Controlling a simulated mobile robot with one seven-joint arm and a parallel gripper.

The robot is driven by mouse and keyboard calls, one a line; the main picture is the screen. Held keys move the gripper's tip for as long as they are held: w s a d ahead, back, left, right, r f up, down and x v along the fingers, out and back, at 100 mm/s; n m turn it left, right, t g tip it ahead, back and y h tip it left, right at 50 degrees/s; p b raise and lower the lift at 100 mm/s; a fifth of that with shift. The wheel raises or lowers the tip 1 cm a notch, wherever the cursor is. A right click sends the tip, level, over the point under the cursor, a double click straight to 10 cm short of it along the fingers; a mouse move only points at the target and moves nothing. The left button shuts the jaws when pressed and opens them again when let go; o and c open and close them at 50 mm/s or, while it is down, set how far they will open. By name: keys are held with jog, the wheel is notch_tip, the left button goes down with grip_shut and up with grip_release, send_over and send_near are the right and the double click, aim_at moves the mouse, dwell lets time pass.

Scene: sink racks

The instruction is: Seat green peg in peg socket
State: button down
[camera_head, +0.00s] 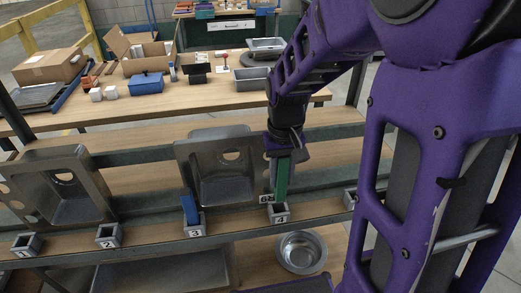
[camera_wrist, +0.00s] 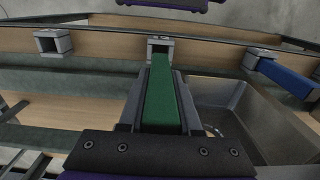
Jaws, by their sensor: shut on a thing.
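My gripper (camera_head: 281,152) is shut on the green peg (camera_head: 283,178) and points down over the rail. The green peg is long and roughly upright. Its lower end is at the mouth of the grey square socket marked 4 (camera_head: 279,213). In the wrist view the green peg (camera_wrist: 164,100) runs between the two fingers of my gripper (camera_wrist: 160,78) to the socket (camera_wrist: 160,42), lined up with it. I cannot tell how far its tip is inside the opening. A blue peg (camera_head: 190,208) stands tilted in the socket marked 3 (camera_head: 195,227).
Sockets 1 (camera_head: 27,246) and 2 (camera_head: 109,237) on the rail look empty. Another socket (camera_head: 350,199) is partly hidden by my arm. Sink basins (camera_head: 222,190) stand behind the rail. A round metal bowl (camera_head: 301,252) lies below it.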

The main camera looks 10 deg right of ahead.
aim_at(283, 162)
notch_tip(283, 162, down, 7)
jog(key=shift+f+b, duration=0.2)
jog(key=shift+b, duration=0.25)
jog(key=shift+f, duration=0.15)
jog(key=c, duration=0.6)
grip_release()
notch_tip(283, 162, up, 12)
jog(key=shift+r+p, duration=0.15)
jog(key=shift+p, duration=0.75)
